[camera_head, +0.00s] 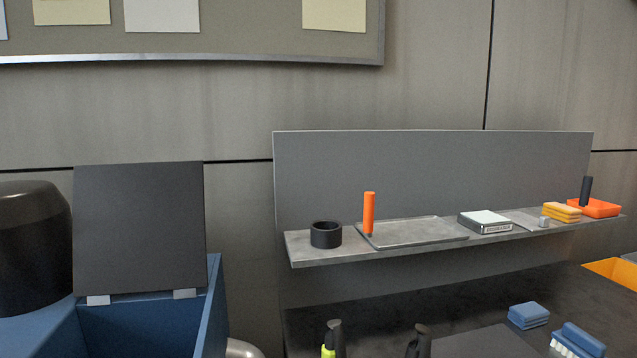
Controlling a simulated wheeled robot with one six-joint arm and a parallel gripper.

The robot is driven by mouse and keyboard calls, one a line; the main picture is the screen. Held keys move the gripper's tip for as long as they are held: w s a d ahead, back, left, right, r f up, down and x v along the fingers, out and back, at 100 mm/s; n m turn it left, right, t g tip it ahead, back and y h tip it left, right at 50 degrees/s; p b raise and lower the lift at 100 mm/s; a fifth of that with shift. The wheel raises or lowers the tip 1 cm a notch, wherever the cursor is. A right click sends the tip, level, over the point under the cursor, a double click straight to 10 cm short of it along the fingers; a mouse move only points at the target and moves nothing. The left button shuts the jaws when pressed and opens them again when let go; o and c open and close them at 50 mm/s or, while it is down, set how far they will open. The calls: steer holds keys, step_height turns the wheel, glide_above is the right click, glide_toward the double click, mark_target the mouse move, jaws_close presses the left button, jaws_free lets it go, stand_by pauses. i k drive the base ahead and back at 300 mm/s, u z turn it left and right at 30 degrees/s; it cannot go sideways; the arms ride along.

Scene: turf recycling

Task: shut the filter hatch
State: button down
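The filter hatch appears to be the flat dark panel (140,228) at the left. It stands raised, nearly upright, on two light hinges at the back of a blue box (212,318). The box is open at the top under it, and its dark blue inside shows; its lower part is cut off by the picture's bottom edge. Nothing touches the panel's front face. My gripper is not seen in this view.
A dark rounded housing (32,245) stands left of the panel. A grey shelf (300,250) at the right holds a black cup (326,234), an orange-handled tool (369,213) and other small items.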

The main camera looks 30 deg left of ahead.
mark_target(137, 228)
steer(key=z, duration=0.5)
steer(key=k, duration=1.25)
steer(key=u, duration=2)
steer(key=i, duration=0.1)
steer(key=z, duration=0.5)
